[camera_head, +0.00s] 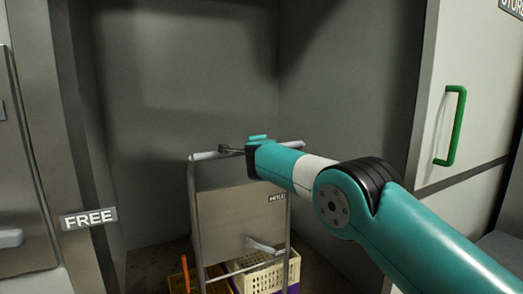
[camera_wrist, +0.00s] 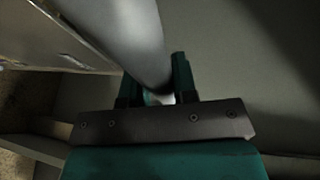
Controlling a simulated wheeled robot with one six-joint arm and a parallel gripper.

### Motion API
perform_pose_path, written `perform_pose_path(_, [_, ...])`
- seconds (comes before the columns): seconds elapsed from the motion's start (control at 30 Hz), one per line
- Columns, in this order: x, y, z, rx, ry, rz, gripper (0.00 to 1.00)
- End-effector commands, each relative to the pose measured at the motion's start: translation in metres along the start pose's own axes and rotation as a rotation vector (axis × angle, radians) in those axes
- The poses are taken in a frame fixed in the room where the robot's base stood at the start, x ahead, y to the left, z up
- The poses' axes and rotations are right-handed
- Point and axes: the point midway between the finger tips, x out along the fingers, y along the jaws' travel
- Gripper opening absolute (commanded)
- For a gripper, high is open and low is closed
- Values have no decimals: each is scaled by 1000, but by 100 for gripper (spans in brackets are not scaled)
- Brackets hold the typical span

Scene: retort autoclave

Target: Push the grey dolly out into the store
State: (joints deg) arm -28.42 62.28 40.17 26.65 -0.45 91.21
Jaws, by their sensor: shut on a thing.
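The grey dolly (camera_head: 235,215) stands in front of me in a grey-walled recess, with a metal panel and a small dark label too small to read surely. Its light grey handle bar (camera_head: 206,155) runs across the top. My gripper (camera_head: 252,150) is at the middle of this bar, its jaws partly hidden by my wrist. In the wrist view the bar (camera_wrist: 125,40) passes between the two teal fingers of my gripper (camera_wrist: 158,88), which is shut on it. The dolly's wheels are out of view.
A cream crate (camera_head: 263,277) and an orange crate (camera_head: 180,284) sit low by the dolly. A "FREE" sign (camera_head: 88,217) is on the left post. A pale door with a green handle (camera_head: 455,125) stands at the right. A cut-off sign (camera_head: 512,6) is above it.

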Motion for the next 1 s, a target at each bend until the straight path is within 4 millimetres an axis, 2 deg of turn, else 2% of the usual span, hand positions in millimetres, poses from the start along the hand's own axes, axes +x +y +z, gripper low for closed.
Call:
perform_pose_path(0.4, [0, -3, 2, 3, -3, -10, 0])
perform_pose_path(0.43, [0, -4, 2, 3, -3, -11, 33])
perform_pose_path(0.5, [0, -3, 1, 3, -2, -10, 49])
perform_pose_path(0.53, [0, -3, 0, 3, -1, -9, 52])
perform_pose_path(0.83, [0, -2, -2, 3, 2, -6, 52])
perform_pose_path(1.0, [-10, -1, -1, 3, 2, -6, 52])
